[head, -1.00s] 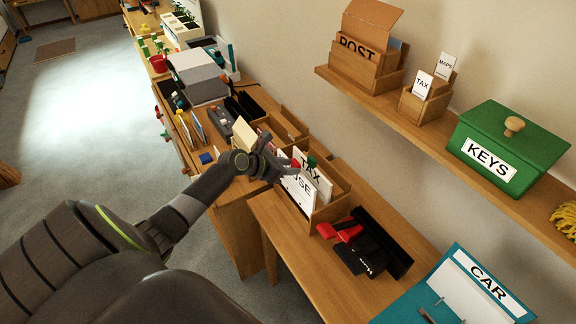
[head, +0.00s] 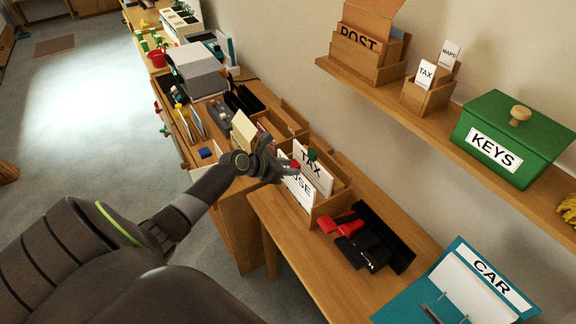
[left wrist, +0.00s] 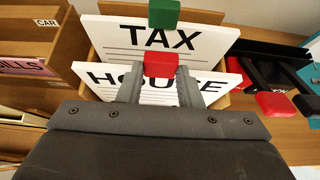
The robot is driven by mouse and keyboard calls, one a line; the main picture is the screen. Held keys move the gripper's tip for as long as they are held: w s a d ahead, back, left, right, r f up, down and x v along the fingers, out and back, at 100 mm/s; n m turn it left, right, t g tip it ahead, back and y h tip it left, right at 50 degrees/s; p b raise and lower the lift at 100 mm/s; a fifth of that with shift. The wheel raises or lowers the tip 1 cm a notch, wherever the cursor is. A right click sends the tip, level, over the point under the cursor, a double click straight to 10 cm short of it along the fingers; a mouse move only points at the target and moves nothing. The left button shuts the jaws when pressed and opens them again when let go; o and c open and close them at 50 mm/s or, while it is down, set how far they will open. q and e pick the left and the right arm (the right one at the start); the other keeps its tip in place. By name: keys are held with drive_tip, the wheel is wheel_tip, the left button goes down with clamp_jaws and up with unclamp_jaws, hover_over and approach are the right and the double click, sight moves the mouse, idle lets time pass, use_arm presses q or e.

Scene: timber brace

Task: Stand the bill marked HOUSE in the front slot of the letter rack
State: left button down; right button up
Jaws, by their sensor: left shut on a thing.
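The white bill marked HOUSE (head: 304,192) stands in front of the white TAX bill (head: 318,172) at a wooden box with dividers (head: 322,212). In the left wrist view the HOUSE bill (left wrist: 100,78) has a red tab (left wrist: 160,64) at its top, and the TAX bill (left wrist: 210,42) has a green tab (left wrist: 164,12). My left gripper (head: 288,168) is shut on the red tab, its fingers (left wrist: 160,80) on either side of it. The HOUSE bill's bottom edge is hidden, so I cannot tell how deep it sits. My right gripper is out of view.
A shelf on the right holds a small wooden rack (head: 420,98) with TAX and MAPS cards, a POST box (head: 362,62) and a green KEYS box (head: 500,150). Black and red items (head: 372,238) and a teal CAR folder (head: 440,290) lie near the wooden box.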

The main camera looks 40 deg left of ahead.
use_arm(q)
wheel_tip(320, 180, down, 2)
drive_tip(key=shift+f+b, duration=0.25)
drive_tip(key=shift+b, duration=0.45)
drive_tip(key=shift+c, duration=2.3)
unclamp_jaws()
wheel_tip(320, 180, up, 8)
drive_tip(key=p, duration=0.9)
